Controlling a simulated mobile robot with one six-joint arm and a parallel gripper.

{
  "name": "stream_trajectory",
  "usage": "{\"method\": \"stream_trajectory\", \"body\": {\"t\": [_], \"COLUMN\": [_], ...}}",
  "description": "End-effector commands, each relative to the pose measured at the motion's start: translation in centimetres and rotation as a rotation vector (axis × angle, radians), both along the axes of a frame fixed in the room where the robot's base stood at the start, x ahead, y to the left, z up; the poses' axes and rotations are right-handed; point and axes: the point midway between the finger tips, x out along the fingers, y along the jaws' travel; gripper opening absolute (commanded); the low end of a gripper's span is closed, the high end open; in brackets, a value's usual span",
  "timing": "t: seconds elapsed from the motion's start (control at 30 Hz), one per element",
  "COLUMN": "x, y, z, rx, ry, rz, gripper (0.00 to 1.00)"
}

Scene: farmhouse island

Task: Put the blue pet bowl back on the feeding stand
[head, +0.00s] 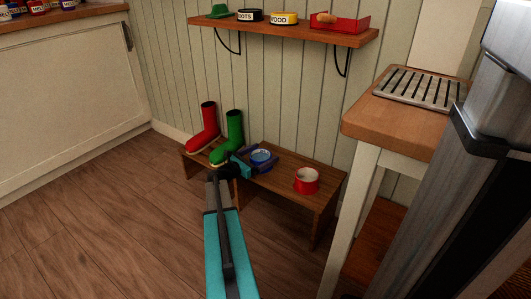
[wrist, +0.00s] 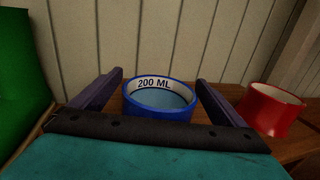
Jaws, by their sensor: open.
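The blue pet bowl (head: 261,155) sits upright on a low wooden bench (head: 283,198), between the boots and a red bowl. In the wrist view the blue bowl (wrist: 155,110) has a white inside band reading "200 ML" and a light blue inside. My gripper (head: 259,161) is open, reaching over the bench. In the wrist view its two dark fingers (wrist: 158,92) stand on either side of the blue bowl, with gaps to it. The near bottom of the bowl is hidden by my gripper. I cannot tell which piece of furniture is the feeding stand.
A red bowl (head: 307,181) stands on the bench to the right. Red (head: 204,130) and green (head: 229,139) boots stand left. A wall shelf (head: 290,32) above holds bowls and a red tray (head: 340,22). A wooden table (head: 362,122) with a metal rack (head: 420,87) stands right.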

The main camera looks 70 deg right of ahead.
Motion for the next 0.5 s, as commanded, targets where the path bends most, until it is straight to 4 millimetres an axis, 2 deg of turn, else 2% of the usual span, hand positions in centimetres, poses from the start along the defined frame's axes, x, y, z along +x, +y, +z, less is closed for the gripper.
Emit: {"method": "stream_trajectory", "body": {"t": [0.2,0.5], "x": [1.6,3.6], "y": [3.3,7.1], "z": [0.3,0.2], "rx": [0.001,0.002], "ry": [0.003,0.001], "rz": [0.001,0.000], "gripper": [0.95,0.95]}}
